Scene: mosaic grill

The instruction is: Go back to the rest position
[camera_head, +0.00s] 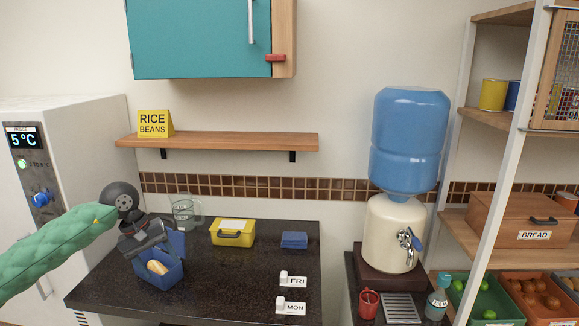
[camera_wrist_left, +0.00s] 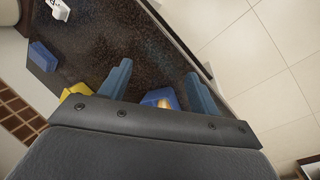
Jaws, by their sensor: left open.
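My left gripper (camera_head: 162,252) hangs over the left part of the dark counter (camera_head: 235,281), just above and behind a blue open container (camera_head: 166,283). The container holds a pale yellow piece (camera_head: 157,267). In the left wrist view my left gripper (camera_wrist_left: 157,74) has its two blue fingers wide apart with nothing held between them. There the container (camera_wrist_left: 151,96) shows low between the fingers, partly hidden by the gripper body. Whether a finger touches the container is unclear. My right gripper is not in view.
A glass jug (camera_head: 183,211) stands behind the gripper. A yellow box (camera_head: 233,232), a blue block (camera_head: 294,240) and the FRI (camera_head: 293,281) and MON (camera_head: 290,307) markers sit to the right. A wooden shelf (camera_head: 220,142) is above; a white fridge (camera_head: 90,150) is at left.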

